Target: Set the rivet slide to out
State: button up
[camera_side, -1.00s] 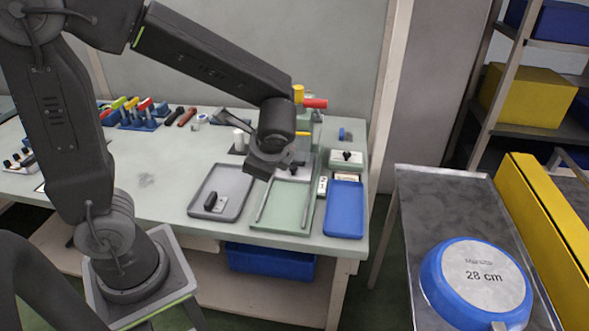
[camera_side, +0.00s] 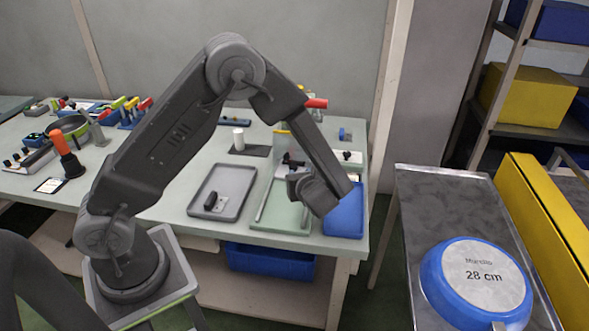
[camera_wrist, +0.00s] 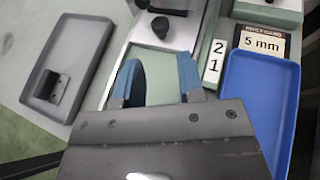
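The rivet slide appears to be the pale plate with a round black knob (camera_wrist: 160,27) between the rails of a green fixture (camera_side: 279,216). In the wrist view it sits at the far end of the fixture's open bed. My gripper (camera_wrist: 159,82) hangs over this bed, its two blue fingers apart with nothing between them. The knob lies beyond the fingertips, apart from them. In the side view my wrist (camera_side: 318,193) is above the fixture's right side and hides part of it; the fingers are not clear there.
A grey tray (camera_wrist: 50,105) with a dark block lies left of the fixture, a blue tray (camera_wrist: 262,75) right. A tile marked 2 and 1 (camera_wrist: 214,62) and a 5 mm rivet card (camera_wrist: 264,40) sit beside it.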

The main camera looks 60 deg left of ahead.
aim_at(294, 168)
jog(key=x, duration=0.8)
jog(key=shift+w+a+f, duration=0.1)
jog(key=shift+w+a, duration=0.05)
jog(key=shift+a, duration=0.1)
jog(key=shift+c, duration=0.5)
grip_shut()
